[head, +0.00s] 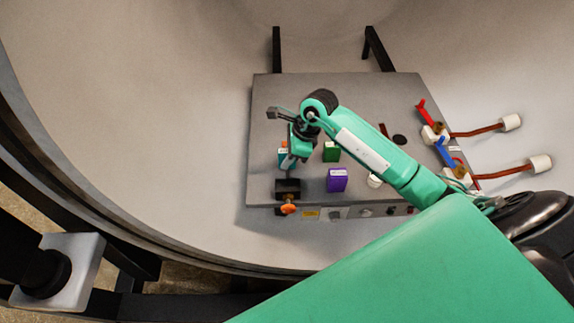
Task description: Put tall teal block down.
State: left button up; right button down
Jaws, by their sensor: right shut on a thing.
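The tall teal block (282,158) shows in the head view at the left part of the grey table, partly hidden by my right gripper. My right gripper (289,162) reaches down over it from the right and is shut on it. I cannot tell whether the block's underside touches the table. My left gripper is not in view.
The grey table (262,110) stands inside a pale round chamber. A green block (331,152), a purple block (337,180) and a white cup (375,181) are right of the gripper. A black fixture with an orange knob (288,208) is at the front edge. Red and blue handles (445,152) are at the right.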

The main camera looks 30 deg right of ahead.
notch_tip(320, 180, down, 5)
jog(key=shift+f+p, duration=0.1)
jog(key=shift+p, duration=0.5)
jog(key=shift+f, duration=0.1)
jog(key=shift+f+b, duration=0.15)
jog(key=shift+b, duration=0.15)
jog(key=c, duration=1.6)
grip_release()
